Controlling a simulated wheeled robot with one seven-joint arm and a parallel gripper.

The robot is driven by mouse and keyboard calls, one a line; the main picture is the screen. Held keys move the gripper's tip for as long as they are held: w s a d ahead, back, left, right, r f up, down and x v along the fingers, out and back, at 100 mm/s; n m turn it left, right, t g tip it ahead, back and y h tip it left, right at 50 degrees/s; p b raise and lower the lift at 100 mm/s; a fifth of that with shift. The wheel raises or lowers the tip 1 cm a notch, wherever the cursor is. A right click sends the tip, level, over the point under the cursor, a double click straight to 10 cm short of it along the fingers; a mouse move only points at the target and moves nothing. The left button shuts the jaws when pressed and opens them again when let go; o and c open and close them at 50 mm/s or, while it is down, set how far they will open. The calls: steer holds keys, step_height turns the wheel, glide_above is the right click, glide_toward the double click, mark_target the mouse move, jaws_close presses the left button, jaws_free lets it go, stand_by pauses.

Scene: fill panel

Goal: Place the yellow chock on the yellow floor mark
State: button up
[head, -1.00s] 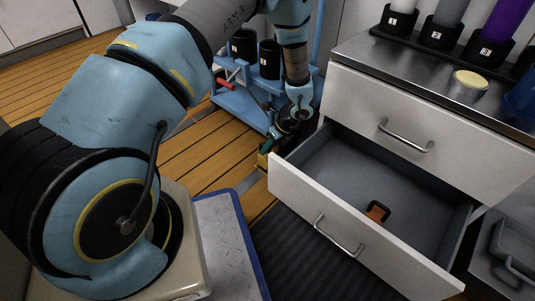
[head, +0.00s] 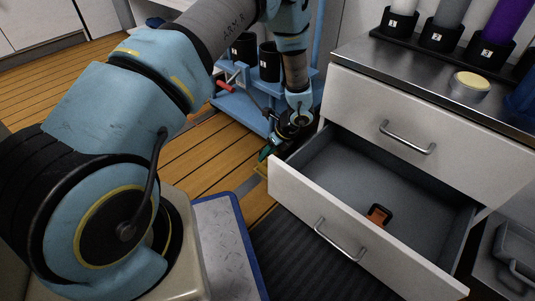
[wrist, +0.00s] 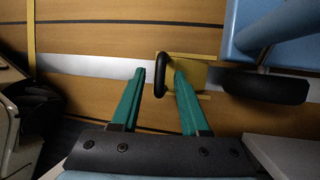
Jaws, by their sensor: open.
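The yellow chock (wrist: 193,76) is on the wooden floor in the wrist view, its black handle (wrist: 161,76) facing left. Its right end is close to the black wheel (wrist: 265,86) of the blue cart; I cannot tell whether they touch. Thin yellow strips (wrist: 197,56) show along its two long sides, perhaps the floor mark. My gripper (wrist: 160,73) is open, its green fingers on either side of the handle, the right one overlapping the chock. In the head view my gripper (head: 268,152) is low behind the drawer corner and mostly hides the chock.
An open drawer (head: 335,185) holding an orange and black object (head: 379,215) stands just right of my gripper. The blue cart (head: 235,105) with black cups is behind it. Wooden floor (head: 190,160) is clear to the left. Another yellow line (wrist: 31,40) crosses the floor.

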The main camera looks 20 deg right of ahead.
steer(key=p+v, duration=0.5)
steer(key=v, duration=0.7)
steer(key=w+a+r+n+g+h, duration=0.15)
steer(key=w+a+r+n, duration=0.25)
steer(key=a+r+n, duration=0.95)
steer(key=s+a+r+n+h, duration=0.1)
steer(key=s+a+r+n, duration=0.3)
steer(key=a+r+n, duration=0.2)
steer(key=s+a+r+n+h, duration=0.1)
steer(key=s+a+r+n, duration=0.3)
steer(key=a+r+n, duration=0.3)
steer(key=a+n, duration=0.3)
steer(key=a, duration=0.2)
steer(key=shift+a+r+h, duration=0.3)
steer(key=shift+a+h, duration=0.05)
steer(key=shift+a, duration=0.05)
steer(key=shift+r, duration=0.1)
